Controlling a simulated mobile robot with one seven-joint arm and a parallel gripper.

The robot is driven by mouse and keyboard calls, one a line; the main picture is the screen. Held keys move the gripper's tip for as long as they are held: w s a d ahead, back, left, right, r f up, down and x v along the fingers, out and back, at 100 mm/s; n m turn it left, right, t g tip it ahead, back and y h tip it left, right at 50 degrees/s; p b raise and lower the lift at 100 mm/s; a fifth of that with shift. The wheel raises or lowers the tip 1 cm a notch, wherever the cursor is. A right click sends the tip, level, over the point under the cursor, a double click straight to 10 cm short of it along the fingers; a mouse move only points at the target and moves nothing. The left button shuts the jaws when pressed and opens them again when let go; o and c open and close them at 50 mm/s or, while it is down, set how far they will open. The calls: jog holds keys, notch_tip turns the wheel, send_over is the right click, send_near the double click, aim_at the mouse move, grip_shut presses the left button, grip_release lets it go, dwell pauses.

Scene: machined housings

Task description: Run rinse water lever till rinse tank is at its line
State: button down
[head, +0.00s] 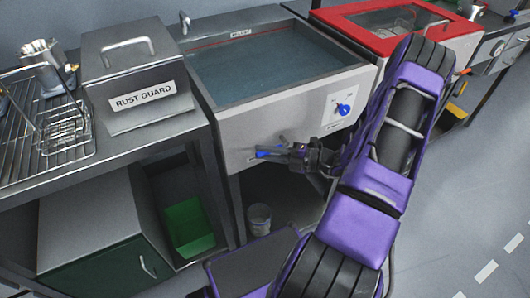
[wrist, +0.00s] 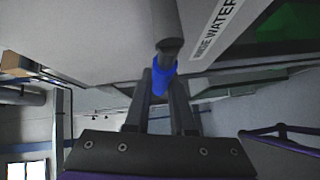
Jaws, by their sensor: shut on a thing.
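The rinse tank (head: 225,142) is a grey basin holding blue-grey water (head: 270,68). A red line (head: 222,42) runs along its inner back wall. The water surface appears below that line, but the gap is hard to judge. The rinse water lever, with a blue grip (head: 263,153), sits low on the tank's front. My gripper (head: 284,150) is shut on the lever. In the wrist view the blue grip (wrist: 163,78) is between my gripper's fingers (wrist: 160,95), beside a label (wrist: 216,28) reading "RINSE WATER". A small spout (head: 185,22) stands at the tank's back left corner; I cannot tell whether water flows.
A blue knob (head: 343,109) is on the tank's front, above and right of the lever. A lidded "RUST GUARD" box (head: 140,75) and wire racks (head: 62,130) stand at left. A red-rimmed tank (head: 448,38) is at right. A bucket (head: 259,219) stands below.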

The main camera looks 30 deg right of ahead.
jog(key=shift+d+r+m+t+y+p, duration=0.2)
jog(key=shift+r+m+t+y+p, duration=0.45)
jog(key=shift+r+m, duration=0.25)
jog(key=shift+d+r+m+t+y, duration=0.2)
jog(key=shift+r+m+t+y, duration=0.1)
jog(key=shift+r+m+t, duration=0.25)
jog(key=shift+d+r+m+t+y, duration=0.25)
jog(key=shift+r+m+t, duration=0.1)
jog(key=shift+m, duration=0.3)
jog(key=c, duration=0.8)
grip_release()
jog(key=shift+o, duration=0.2)
jog(key=v, duration=1.7)
jog(key=shift+s+d+f, duration=0.1)
jog(key=shift+s, duration=0.05)
